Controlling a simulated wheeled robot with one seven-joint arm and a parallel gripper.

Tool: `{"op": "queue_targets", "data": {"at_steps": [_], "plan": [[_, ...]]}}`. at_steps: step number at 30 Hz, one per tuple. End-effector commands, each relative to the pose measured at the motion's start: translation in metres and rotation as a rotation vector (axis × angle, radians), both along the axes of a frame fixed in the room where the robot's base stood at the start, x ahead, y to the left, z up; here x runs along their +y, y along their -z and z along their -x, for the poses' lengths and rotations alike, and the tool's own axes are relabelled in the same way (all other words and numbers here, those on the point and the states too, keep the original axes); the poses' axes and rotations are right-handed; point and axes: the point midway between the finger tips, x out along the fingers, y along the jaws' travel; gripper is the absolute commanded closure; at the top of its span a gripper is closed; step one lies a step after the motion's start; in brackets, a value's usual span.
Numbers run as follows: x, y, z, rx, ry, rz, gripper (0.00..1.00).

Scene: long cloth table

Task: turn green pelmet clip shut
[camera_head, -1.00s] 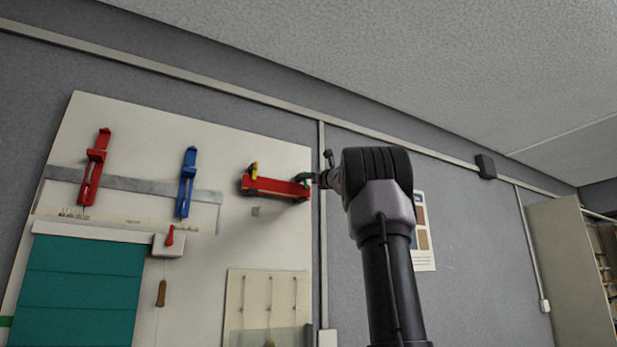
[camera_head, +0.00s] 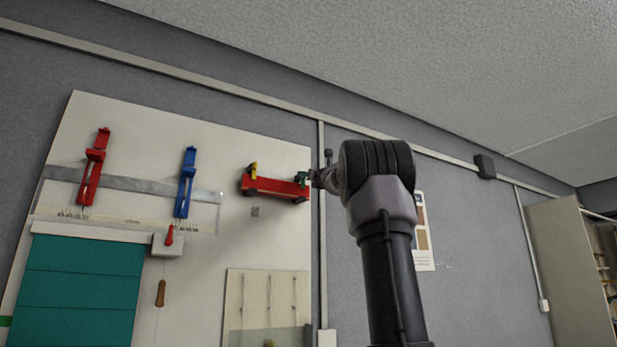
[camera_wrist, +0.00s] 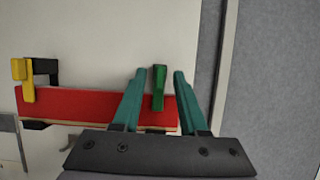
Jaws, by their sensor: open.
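The green pelmet clip (camera_wrist: 159,84) stands upright at the right end of the red pelmet (camera_wrist: 75,103) in the wrist view. My gripper (camera_wrist: 158,74) is open, with its teal fingers on either side of the clip. A narrow gap shows between the clip and each finger; whether either touches it I cannot tell. A yellow clip (camera_wrist: 20,72) with a black part beside it sits at the pelmet's left end. In the head view the red pelmet (camera_head: 272,187) hangs on the white board, and my wrist partly hides the green clip (camera_head: 303,177) there.
A red bracket (camera_head: 93,168) and a blue bracket (camera_head: 186,182) are mounted on the board to the left. Below them hang a teal blind (camera_head: 75,290) and a wooden cord pull (camera_head: 161,293). A vertical trunking strip (camera_head: 322,235) runs just right of the board.

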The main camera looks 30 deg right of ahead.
Motion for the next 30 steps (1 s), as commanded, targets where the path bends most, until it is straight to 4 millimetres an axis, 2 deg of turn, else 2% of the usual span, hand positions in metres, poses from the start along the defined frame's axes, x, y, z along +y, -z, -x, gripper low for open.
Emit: {"op": "queue_targets", "data": {"at_steps": [5,12,18,22,30], "plan": [[-0.001,0.006,0.016,0.000,0.001,0.000,0.57],[-0.002,0.024,0.061,-0.001,0.001,-0.002,0.57],[-0.003,0.036,0.089,-0.001,0.000,-0.001,0.57],[-0.003,0.040,0.098,0.000,0.000,-0.001,0.57],[-0.004,0.042,0.100,0.000,0.001,0.000,0.57]]}}
